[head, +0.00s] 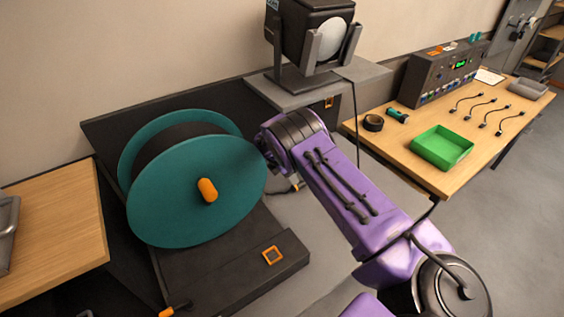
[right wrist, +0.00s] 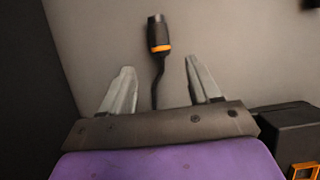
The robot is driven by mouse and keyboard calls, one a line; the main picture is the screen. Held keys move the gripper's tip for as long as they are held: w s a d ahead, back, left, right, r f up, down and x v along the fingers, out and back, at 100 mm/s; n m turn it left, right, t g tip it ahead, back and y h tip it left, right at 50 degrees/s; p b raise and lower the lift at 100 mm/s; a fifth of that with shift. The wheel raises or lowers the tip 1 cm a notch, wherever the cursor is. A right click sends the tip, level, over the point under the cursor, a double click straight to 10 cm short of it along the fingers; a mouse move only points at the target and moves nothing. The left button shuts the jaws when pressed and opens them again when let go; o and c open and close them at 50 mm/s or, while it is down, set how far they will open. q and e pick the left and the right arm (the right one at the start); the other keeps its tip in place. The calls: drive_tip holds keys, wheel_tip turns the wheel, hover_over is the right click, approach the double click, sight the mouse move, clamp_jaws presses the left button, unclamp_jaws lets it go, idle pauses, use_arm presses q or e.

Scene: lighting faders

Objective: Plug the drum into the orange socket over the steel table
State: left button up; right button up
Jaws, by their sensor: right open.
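The teal cable drum (head: 195,190) with an orange hub stands on a dark base at left in the head view. A black plug with an orange ring (right wrist: 159,35) and its cable show in the right wrist view. My right gripper (right wrist: 159,65) is open; the plug is just beyond its fingertips and the cable runs between the fingers. In the head view my right arm largely hides this gripper beside the drum. A grey table (head: 365,72) at the back carries a small orange-framed socket (head: 329,102) on its side. My left gripper is out of view.
Another orange-framed square (head: 272,255) is on the drum's dark base. A stage lamp (head: 312,40) stands on the grey table and its cable hangs down in front. A wooden bench at right holds a green tray (head: 441,147) and a control box (head: 440,72). A wooden table (head: 55,230) is at left.

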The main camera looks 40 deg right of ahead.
drive_tip(key=b+x, duration=0.7)
drive_tip(key=x, duration=0.1)
drive_tip(key=shift+a+f, duration=0.1)
drive_tip(key=shift+f, duration=0.15)
drive_tip(key=shift+d+f+b, duration=0.25)
drive_tip(key=shift+b, duration=0.2)
drive_tip(key=shift+r, duration=0.1)
drive_tip(key=c, duration=1)
drive_tip(key=shift+r+p, duration=1.95)
drive_tip(key=shift+r, duration=0.65)
drive_tip(key=shift+c, duration=0.2)
drive_tip(key=shift+s+f, duration=0.1)
drive_tip(key=shift+f, duration=0.05)
